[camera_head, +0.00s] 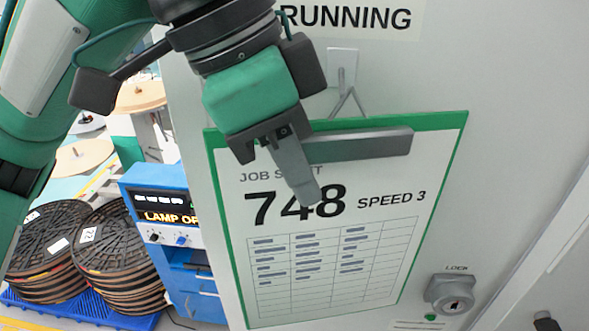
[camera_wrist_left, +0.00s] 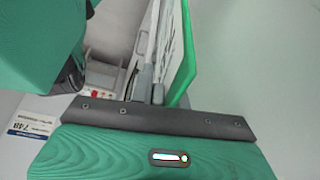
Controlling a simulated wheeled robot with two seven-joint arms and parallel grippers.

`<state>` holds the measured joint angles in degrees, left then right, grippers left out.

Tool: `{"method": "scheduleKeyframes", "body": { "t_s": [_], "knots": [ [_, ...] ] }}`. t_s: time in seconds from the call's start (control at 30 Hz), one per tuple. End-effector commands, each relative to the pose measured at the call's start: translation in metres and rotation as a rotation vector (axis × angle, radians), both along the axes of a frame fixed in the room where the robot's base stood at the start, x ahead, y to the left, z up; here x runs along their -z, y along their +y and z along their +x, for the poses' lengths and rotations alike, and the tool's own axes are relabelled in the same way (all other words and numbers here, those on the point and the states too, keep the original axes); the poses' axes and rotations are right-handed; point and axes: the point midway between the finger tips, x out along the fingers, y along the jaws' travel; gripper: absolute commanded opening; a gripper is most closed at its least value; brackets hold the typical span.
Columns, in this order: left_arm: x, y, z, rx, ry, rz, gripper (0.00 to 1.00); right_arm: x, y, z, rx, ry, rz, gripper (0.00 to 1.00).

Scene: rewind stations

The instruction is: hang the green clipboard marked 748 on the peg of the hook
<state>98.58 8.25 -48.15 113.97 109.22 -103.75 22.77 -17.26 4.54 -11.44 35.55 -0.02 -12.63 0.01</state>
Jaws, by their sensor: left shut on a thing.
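The green clipboard (camera_head: 437,150) carries a white sheet marked 748 and a grey clip bar, and it stands nearly upright, slightly tilted, in front of a pale panel. My left gripper (camera_head: 297,168) is shut on its top edge near the clip; one finger lies over the sheet. In the left wrist view the clipboard (camera_wrist_left: 185,60) shows edge-on beside the gripper (camera_wrist_left: 156,95). The hook (camera_head: 342,66) is a small pale plate on the panel above. A wire loop (camera_head: 348,101) on the clipboard reaches up to the hook; I cannot tell whether it is over the peg.
A RUNNING sign (camera_head: 350,19) is above the hook. A key lock (camera_head: 450,292) sits on the panel at lower right. At left stand a blue box with a lit display (camera_head: 165,216) and stacked dark reels (camera_head: 110,240). A small 748 label (camera_wrist_left: 38,126) shows in the wrist view.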

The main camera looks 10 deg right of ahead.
Motion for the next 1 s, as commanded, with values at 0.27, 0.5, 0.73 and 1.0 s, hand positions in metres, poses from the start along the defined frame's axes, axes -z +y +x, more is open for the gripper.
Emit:
{"method": "scheduleKeyframes", "body": {
  "t_s": [0.27, 0.5, 0.73, 1.0],
  "knots": [
    [0.001, -0.005, 0.017, -0.003, 0.001, 0.000, 0.00, 0.000, 0.001, 0.000, 0.000, 0.000, 0.001, 0.38],
    [0.002, -0.009, 0.030, -0.002, 0.000, 0.000, 0.00, 0.000, 0.001, 0.001, 0.001, -0.001, 0.000, 0.38],
    [0.005, -0.012, 0.041, -0.002, 0.001, 0.000, 0.00, 0.000, 0.001, 0.001, 0.000, -0.002, 0.000, 0.38],
    [0.007, -0.013, 0.047, -0.001, -0.001, -0.001, 0.00, 0.000, 0.000, 0.001, 0.000, -0.002, 0.000, 0.38]
  ]
}}
